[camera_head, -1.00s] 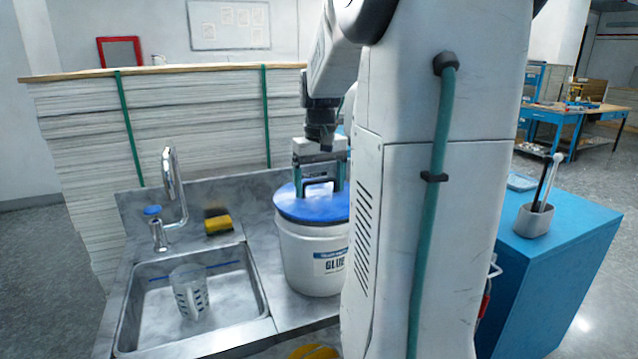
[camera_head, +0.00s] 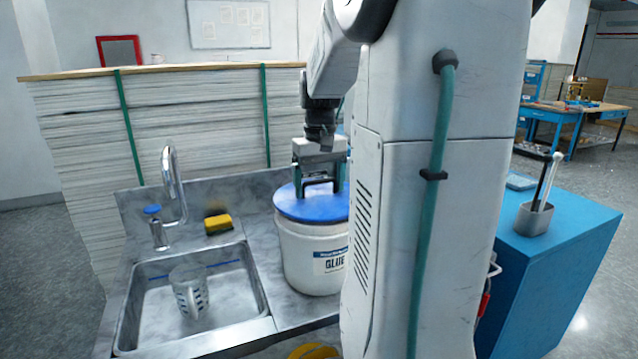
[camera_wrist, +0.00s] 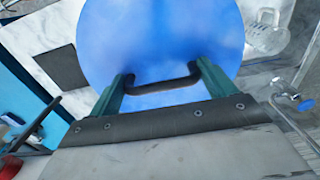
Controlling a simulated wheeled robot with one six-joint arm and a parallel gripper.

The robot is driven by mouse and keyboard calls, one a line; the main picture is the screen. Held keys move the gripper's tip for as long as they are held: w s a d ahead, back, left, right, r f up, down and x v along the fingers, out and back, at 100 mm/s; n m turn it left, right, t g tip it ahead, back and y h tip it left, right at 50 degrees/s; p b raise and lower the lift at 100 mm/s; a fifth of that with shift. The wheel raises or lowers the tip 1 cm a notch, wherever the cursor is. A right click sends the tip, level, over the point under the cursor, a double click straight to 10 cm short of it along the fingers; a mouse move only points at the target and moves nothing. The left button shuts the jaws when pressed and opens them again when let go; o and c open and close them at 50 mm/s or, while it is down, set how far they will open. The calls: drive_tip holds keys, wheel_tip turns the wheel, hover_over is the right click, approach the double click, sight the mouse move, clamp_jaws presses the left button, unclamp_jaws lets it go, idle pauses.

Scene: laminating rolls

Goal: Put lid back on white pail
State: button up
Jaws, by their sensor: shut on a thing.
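The white pail (camera_head: 310,262) with a "GLUE" label stands upright on the steel counter right of the sink. The blue lid (camera_head: 312,206) lies flat over the pail's mouth and covers it; whether it is pressed down all round I cannot tell. My gripper (camera_head: 318,188) is above the lid, pointing down, shut on the lid's dark handle (camera_wrist: 163,87). In the wrist view the blue lid (camera_wrist: 165,40) fills the upper middle, with a green finger at each end of the handle. My arm hides the pail's right side.
The sink (camera_head: 195,300) holds a clear measuring jug (camera_head: 189,291). A tap (camera_head: 170,190) and a yellow sponge (camera_head: 218,223) are behind it. A tall paper stack (camera_head: 190,130) stands at the back. A blue cabinet (camera_head: 560,255) with a grey cup (camera_head: 534,219) is at right.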

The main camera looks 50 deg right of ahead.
idle(0.4)
drive_tip(key=o, duration=0.9)
drive_tip(key=shift+r, duration=3.5)
clamp_jaws()
drive_tip(key=shift+f, duration=0.1)
